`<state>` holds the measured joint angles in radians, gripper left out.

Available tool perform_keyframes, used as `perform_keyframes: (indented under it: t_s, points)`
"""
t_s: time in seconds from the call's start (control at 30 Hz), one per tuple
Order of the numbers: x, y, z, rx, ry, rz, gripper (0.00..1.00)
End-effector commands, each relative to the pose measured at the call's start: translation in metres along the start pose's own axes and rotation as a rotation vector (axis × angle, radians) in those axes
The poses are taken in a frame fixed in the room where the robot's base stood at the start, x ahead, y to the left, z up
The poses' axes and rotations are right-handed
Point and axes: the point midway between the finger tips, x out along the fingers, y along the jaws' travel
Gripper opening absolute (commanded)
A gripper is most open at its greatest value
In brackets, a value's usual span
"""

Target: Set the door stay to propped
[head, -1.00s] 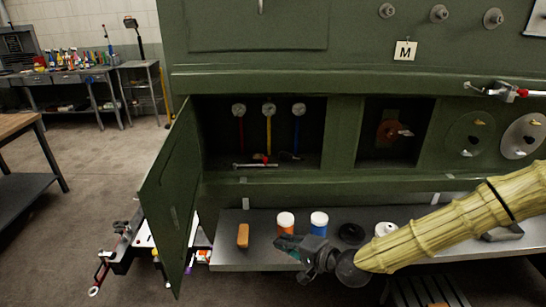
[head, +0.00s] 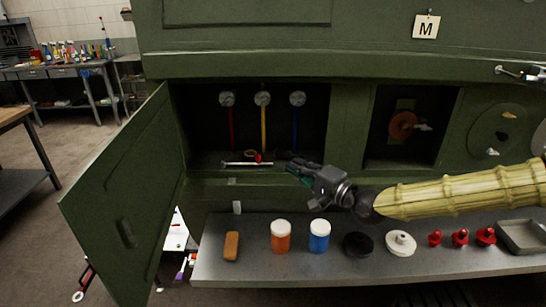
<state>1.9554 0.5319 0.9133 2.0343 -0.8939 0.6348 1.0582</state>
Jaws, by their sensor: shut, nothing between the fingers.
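The green door (head: 125,205) stands swung open at the left of the compartment (head: 310,130). A thin silver rod (head: 238,163) with a red knob lies across the compartment's lower front edge; it looks like the door stay, but I cannot tell for sure. The rod is apart from the open door. My gripper (head: 288,165) is shut and empty, in front of the compartment's lower right, a little right of the rod. The yellow-sleeved arm reaches in from the right. The gripper hides part of the compartment's lower sill.
The grey shelf (head: 290,265) below holds an orange block (head: 231,246), an orange jar (head: 280,237), a blue jar (head: 319,236), a black disc (head: 357,244), a white disc (head: 400,243) and several red pieces. Gauges (head: 262,98) hang inside the compartment.

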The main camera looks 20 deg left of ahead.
Motion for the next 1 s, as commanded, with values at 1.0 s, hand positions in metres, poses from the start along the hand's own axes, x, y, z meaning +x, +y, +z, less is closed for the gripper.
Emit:
perform_keyframes:
  t_s: [1.0]
  points:
    - [0.067,-0.002,0.002,0.000,-0.004,0.001,0.00]
